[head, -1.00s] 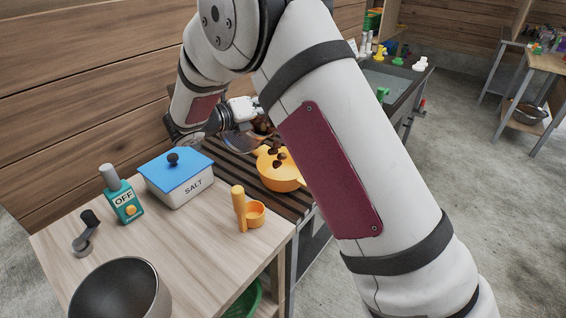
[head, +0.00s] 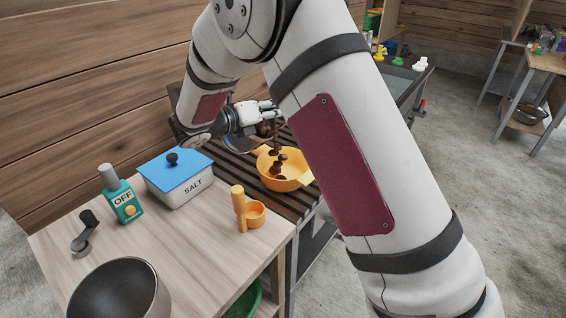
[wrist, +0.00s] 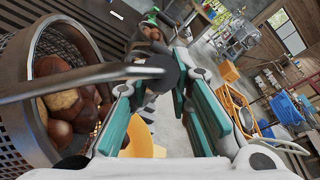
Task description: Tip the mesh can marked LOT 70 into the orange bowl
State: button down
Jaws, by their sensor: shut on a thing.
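My gripper (head: 258,110) is shut on the handle of a mesh can. In the wrist view, my gripper (wrist: 160,88) has its teal-padded fingers at the handle, and the metal mesh can (wrist: 20,105) hangs at left, tipped, with brown chestnuts (wrist: 62,98) inside. No LOT 70 mark shows. In the head view the can is mostly hidden behind my gripper and arm. The orange bowl (head: 284,184) stands below on the dark slatted surface. Chestnuts (head: 277,160) are dropping toward or into it. Part of the bowl (wrist: 146,143) shows in the wrist view.
A wooden wall (head: 80,90) rises behind.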

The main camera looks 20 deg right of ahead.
jog(key=shift+s+d+f+m+t+y+b, duration=0.1)
jog(key=shift+s+d+f+m+y+b, duration=0.25)
jog(key=shift+f+m+b, duration=0.35)
jog(key=shift+s+d+f+m+t+y+b, duration=0.1)
jog(key=shift+s+d+f+m+y+b, duration=0.3)
jog(key=shift+f, duration=0.5)
jog(key=shift+s+d+f+m+t+y+b, duration=0.1)
jog(key=shift+s+d+f+m+y+b, duration=0.15)
jog(key=shift+d+f+m+b, duration=0.35)
dwell(1.5)
jog(key=shift+s+d+f+m+y+b, duration=0.4)
jog(key=shift+s+d+f+m+b, duration=0.15)
jog(key=shift+s+d+m+b, duration=0.25)
dwell(0.6)
jog(key=shift+s+d+f+m+t+y+b, duration=0.15)
jog(key=shift+d+f+m+b, duration=0.1)
jog(key=shift+f+b, duration=0.5)
jog(key=shift+s+d+f+m+t+y+b, duration=0.15)
jog(key=shift+f+m+b, duration=0.2)
jog(key=shift+b, duration=0.55)
jog(key=shift+s+d+f+m+y+b, duration=0.2)
jog(key=shift+d+f+m+y+b, duration=0.25)
jog(key=shift+b, duration=1.5)
